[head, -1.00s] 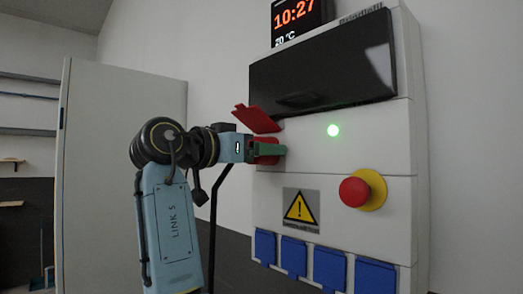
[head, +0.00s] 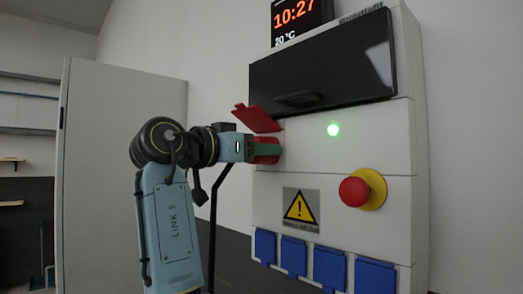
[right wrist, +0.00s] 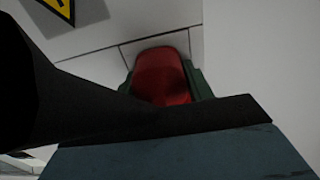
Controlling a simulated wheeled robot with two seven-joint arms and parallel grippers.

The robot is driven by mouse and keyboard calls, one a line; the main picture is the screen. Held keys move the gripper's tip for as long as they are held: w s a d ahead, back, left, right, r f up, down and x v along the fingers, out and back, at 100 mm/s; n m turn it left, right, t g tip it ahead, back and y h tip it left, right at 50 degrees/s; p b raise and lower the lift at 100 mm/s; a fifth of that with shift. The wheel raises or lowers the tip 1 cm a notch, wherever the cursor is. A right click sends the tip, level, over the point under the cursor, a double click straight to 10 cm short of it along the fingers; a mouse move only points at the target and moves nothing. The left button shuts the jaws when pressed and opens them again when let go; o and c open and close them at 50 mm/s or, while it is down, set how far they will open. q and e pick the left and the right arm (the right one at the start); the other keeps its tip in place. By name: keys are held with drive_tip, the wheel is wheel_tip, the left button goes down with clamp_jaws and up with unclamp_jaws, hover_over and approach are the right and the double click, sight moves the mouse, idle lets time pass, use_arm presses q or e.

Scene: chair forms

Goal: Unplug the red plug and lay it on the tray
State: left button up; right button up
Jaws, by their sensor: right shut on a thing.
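The red plug (head: 265,159) is at the left edge of the grey wall box, under a raised red flap (head: 257,118). My right gripper (head: 267,149) reaches it from the left, and its green fingers are shut on the plug. In the right wrist view the red plug (right wrist: 162,76) sits between the green fingers, with the pale box face behind it. Whether the plug is still seated in its socket is hidden. The tray is not in view, nor is my left gripper.
A tall pale cabinet (head: 110,120) stands behind my arm on the left.

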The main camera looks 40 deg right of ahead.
drive_tip(key=shift+a, duration=0.2)
drive_tip(key=shift+a+f, duration=0.1)
drive_tip(key=shift+a, duration=1.5)
drive_tip(key=shift+a, duration=0.1)
drive_tip(key=shift+a+p, duration=0.35)
drive_tip(key=shift+a, duration=0.8)
drive_tip(key=a+p, duration=0.1)
drive_tip(key=a, duration=0.4)
